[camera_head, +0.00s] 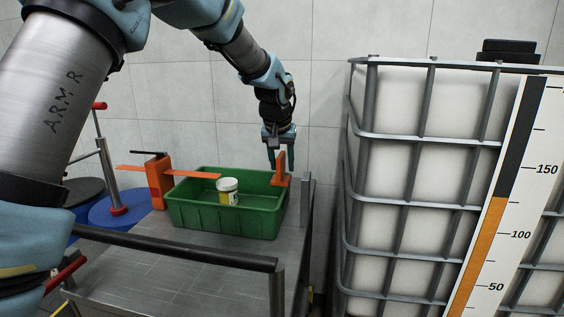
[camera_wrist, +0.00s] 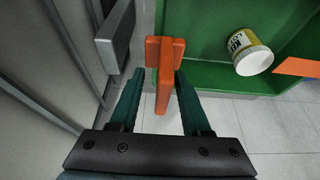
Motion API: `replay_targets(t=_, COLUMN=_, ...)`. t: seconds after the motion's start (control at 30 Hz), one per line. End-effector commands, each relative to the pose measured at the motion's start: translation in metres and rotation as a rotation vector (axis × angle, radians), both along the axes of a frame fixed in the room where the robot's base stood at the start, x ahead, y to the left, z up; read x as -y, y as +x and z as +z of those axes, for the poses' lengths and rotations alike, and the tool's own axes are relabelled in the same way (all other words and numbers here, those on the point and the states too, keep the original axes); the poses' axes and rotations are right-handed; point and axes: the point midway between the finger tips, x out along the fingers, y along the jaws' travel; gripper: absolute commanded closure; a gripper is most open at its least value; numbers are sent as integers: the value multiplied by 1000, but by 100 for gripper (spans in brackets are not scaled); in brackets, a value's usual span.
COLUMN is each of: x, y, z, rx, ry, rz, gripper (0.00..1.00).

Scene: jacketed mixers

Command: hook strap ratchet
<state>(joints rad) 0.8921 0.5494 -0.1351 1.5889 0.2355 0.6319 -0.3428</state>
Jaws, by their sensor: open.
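An orange upright piece with a short cross bar (camera_head: 280,166) stands at the right end of the green crate; in the wrist view it (camera_wrist: 164,75) shows as a T shape. My gripper (camera_head: 281,160) points down at it, open. In the wrist view its dark green fingers (camera_wrist: 160,82) lie on either side of the orange piece, with gaps visible; whether they touch it is not clear. An orange block (camera_head: 157,182) with flat orange strips stands at the crate's left end. Which orange part is the ratchet I cannot tell.
The green crate (camera_head: 222,222) sits on a grey cart top (camera_head: 150,262) with a dark rail in front. A white and yellow jar (camera_head: 228,191) stands in it. A caged white tank (camera_head: 405,150) stands close on the right. Blue drums (camera_head: 118,212) are at left.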

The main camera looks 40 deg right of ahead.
Motion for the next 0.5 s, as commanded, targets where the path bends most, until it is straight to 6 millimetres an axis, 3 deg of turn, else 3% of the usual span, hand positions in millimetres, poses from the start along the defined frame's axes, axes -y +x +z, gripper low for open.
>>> replay_targets(t=0.27, x=1, y=1, z=-2, rx=1, ry=-1, rz=0, gripper=52)
replay_targets(t=0.5, x=1, y=0, z=-2, rx=-1, ry=-1, rz=0, gripper=77)
